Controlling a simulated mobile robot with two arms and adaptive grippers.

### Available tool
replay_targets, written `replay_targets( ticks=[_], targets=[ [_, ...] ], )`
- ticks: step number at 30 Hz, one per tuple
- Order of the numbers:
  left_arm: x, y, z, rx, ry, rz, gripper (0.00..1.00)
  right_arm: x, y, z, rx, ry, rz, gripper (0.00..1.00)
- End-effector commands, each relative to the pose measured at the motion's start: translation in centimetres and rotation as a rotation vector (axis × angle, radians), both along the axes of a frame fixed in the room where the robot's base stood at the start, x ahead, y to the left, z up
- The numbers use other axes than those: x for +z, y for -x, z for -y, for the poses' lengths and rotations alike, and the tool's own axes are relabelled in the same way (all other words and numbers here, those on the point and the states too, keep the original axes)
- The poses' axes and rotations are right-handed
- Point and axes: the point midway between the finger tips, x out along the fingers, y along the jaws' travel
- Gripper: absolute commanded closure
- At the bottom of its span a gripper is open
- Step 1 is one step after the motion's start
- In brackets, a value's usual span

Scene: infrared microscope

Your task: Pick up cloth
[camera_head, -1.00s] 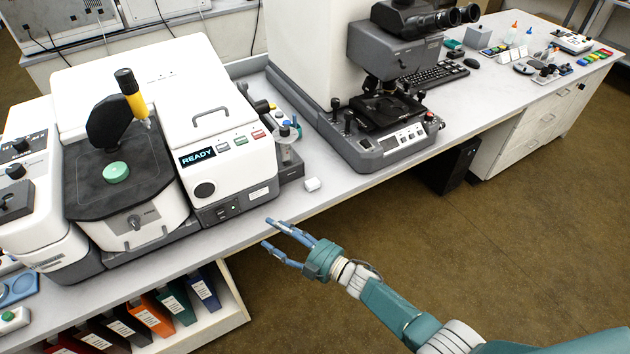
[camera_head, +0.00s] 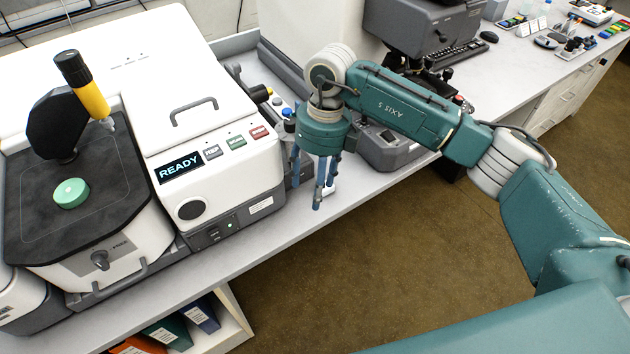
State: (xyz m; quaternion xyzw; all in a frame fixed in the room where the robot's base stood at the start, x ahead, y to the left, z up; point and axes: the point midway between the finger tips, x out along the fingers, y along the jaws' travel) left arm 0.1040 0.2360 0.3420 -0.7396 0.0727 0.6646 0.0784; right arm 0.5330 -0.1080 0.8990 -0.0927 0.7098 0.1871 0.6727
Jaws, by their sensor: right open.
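A small white item, likely the folded cloth (camera_head: 329,191), lies on the bench near its front edge, right of the white instrument. My right gripper (camera_head: 311,190) points down with its blue fingers spread over the bench. Its fingers partly cover the cloth. I cannot tell whether the cloth lies between the fingers or just behind them, or whether they touch it. My left gripper is out of view.
The white instrument (camera_head: 215,130) with a READY display stands close left of the gripper. Small bottles and fittings (camera_head: 283,108) stand behind it. The microscope (camera_head: 425,40) is behind my right arm. The bench front edge (camera_head: 345,207) is close by.

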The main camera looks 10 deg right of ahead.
Motion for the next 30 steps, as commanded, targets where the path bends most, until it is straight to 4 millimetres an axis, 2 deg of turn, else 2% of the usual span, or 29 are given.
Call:
replay_targets(
  ticks=[1, 3, 10, 13, 17, 21, 25, 30],
  targets=[
    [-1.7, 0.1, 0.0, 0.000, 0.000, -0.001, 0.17, -0.7, -1.2, 1.8, -0.015, 0.033, 0.050, 0.43],
    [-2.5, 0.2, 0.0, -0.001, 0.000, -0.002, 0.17, -0.5, -2.5, 3.4, -0.029, 0.051, 0.098, 0.43],
    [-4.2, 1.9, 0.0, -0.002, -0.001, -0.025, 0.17, 0.1, -5.2, 6.4, -0.059, 0.068, 0.199, 0.43],
    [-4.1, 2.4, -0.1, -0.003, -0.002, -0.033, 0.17, -0.5, -5.6, 6.7, -0.062, 0.071, 0.210, 0.43],
    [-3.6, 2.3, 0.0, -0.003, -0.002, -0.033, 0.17, -2.5, -5.8, 6.6, -0.061, 0.070, 0.211, 0.43],
    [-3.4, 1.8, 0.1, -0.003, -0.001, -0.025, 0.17, -4.3, -6.1, 6.4, -0.063, 0.069, 0.210, 0.43],
    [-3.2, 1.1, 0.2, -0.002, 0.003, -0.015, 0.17, -5.2, -6.2, 6.4, -0.062, 0.068, 0.211, 0.43],
    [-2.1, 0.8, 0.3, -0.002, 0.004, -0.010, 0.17, -7.3, -6.1, 6.4, -0.062, 0.069, 0.207, 0.43]
  ],
)
